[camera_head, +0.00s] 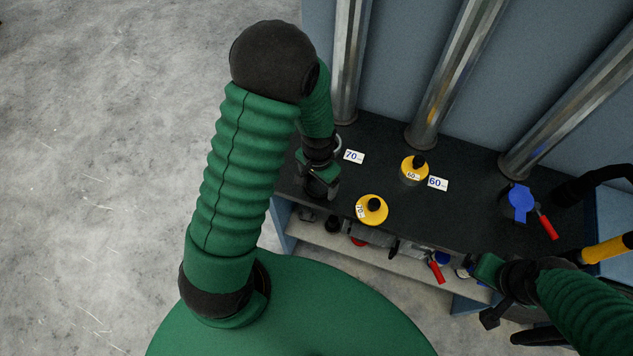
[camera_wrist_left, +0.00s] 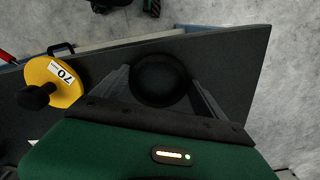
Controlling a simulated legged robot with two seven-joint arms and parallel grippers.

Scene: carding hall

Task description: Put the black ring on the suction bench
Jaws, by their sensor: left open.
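The black ring (camera_wrist_left: 160,80) shows in the left wrist view as a dark round shape between the two fingers of my left gripper (camera_wrist_left: 160,88). The fingers are spread, one on each side of it; I cannot tell whether they touch it. Behind it is the dark top of the suction bench (camera_wrist_left: 225,62). In the head view my left gripper (camera_head: 322,188) is over the left end of the bench (camera_head: 470,215) and hides the ring. My right gripper (camera_head: 492,300) is in front of the bench at the lower right; its jaws are unclear.
Yellow-topped pieces marked 60 (camera_head: 414,166) and 70 (camera_head: 371,210) stand on the bench near white number cards (camera_head: 438,184). A blue-topped piece with a red handle (camera_head: 520,203) stands at right. Metal pipes (camera_head: 440,80) rise behind. A lower shelf (camera_head: 320,238) holds assorted parts.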

